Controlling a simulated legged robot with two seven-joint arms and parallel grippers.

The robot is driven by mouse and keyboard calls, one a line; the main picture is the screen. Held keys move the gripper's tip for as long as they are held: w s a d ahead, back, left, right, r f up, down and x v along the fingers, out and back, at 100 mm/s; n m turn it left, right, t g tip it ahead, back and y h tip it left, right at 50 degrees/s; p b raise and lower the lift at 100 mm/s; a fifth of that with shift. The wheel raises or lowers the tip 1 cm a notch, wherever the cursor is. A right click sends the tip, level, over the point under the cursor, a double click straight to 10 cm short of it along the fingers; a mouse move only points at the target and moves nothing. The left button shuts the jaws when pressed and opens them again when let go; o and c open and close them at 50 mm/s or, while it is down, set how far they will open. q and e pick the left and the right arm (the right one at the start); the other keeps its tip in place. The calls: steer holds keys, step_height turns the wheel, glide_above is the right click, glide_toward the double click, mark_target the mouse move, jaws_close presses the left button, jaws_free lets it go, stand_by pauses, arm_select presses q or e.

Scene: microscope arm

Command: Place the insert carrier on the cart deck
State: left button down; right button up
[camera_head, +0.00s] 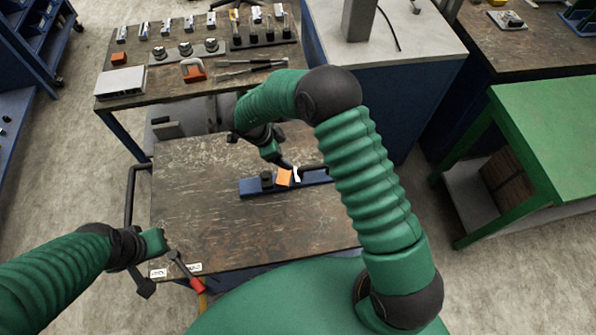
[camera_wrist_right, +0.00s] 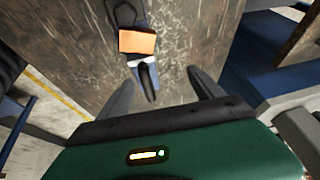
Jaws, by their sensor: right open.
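The insert carrier, a long blue bar (camera_head: 250,188) with a black knob, an orange block (camera_head: 284,178) and a small white piece, appears to lie on the worn brown cart deck (camera_head: 205,225). In the right wrist view the orange block (camera_wrist_right: 138,42) is ahead of my open fingers, with a dark curved part pointing toward them. My right gripper (camera_wrist_right: 163,86) is open and empty, just above the carrier; its forearm hides the bar's right end in the head view. My left gripper (camera_head: 160,271) is at the deck's near-left corner, apparently open.
A red-handled tool (camera_head: 188,272) and small white labels are at the deck's near edge, close to my left gripper. A workbench (camera_head: 160,90) with several tools and parts stands behind. A green table (camera_head: 550,130) is at right. The deck's left half is clear.

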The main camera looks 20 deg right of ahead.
steer(key=w+d+r+n+t, duration=0.2)
steer(key=w+r+n+t, duration=0.25)
steer(key=w+r, duration=0.2)
steer(key=s+a+r+n+t+y, duration=0.2)
steer(key=a+r+n+t+y, duration=0.2)
steer(key=r+n, duration=0.3)
steer(key=s+d+f+n+g, duration=0.1)
steer(key=s+n+g, duration=0.2)
steer(key=s, duration=0.8)
steer(key=s+d+f+n+g, duration=0.1)
steer(key=s+n, duration=0.4)
steer(key=s, duration=0.7)
steer(key=shift+s+d+n+g+y, duration=0.2)
steer(key=shift+d+n+g+y, duration=0.3)
steer(key=shift+g, duration=0.55)
steer(key=shift+d, duration=0.1)
